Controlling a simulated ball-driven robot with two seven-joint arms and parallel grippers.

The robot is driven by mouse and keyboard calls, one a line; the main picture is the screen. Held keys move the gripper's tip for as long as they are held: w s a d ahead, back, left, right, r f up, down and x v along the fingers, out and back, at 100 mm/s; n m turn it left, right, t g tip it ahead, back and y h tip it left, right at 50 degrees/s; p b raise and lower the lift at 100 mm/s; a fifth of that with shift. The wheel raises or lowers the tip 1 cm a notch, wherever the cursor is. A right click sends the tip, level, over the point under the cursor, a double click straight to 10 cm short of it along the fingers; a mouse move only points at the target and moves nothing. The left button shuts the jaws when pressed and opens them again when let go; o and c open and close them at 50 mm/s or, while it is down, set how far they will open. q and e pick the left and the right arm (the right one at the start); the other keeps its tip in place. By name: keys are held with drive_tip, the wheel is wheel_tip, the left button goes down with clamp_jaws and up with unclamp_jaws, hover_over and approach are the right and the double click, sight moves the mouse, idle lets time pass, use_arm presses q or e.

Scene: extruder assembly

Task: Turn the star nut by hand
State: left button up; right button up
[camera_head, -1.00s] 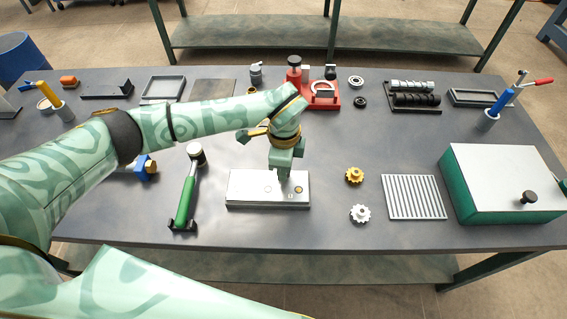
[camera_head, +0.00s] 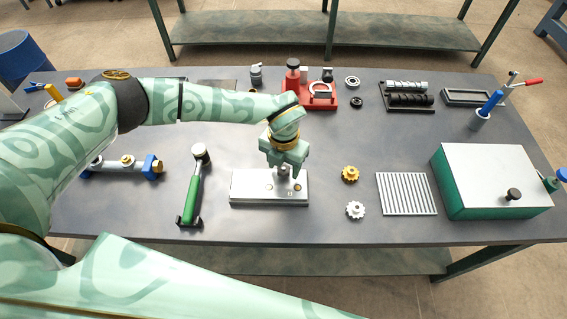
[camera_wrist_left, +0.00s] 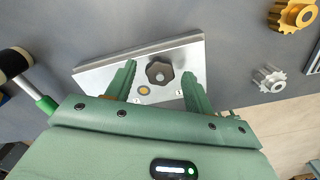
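The star nut (camera_wrist_left: 159,71) is a dark lobed knob with a light centre, on a pale metal plate (camera_wrist_left: 95,75). The plate also shows in the head view (camera_head: 245,187), where the star nut (camera_head: 284,170) is mostly hidden under my left gripper (camera_head: 287,172). The left gripper also shows in the left wrist view (camera_wrist_left: 159,70), pointing down with its fingers apart, one on each side of the nut. Gaps show between fingers and nut, so it is open. Whether the fingertips reach down to the plate is unclear. My right gripper is not in view.
A green-handled hammer (camera_head: 190,196) lies left of the plate. A gold gear (camera_head: 350,174) and a white gear (camera_head: 355,209) lie to its right, then a ribbed grate (camera_head: 406,193) and a green box (camera_head: 492,182). A red fixture (camera_head: 318,99) stands behind.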

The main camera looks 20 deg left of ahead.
use_arm(q)
wheel_tip(320, 180, up, 6)
drive_tip(key=p, duration=0.5)
drive_tip(key=shift+r, duration=0.1)
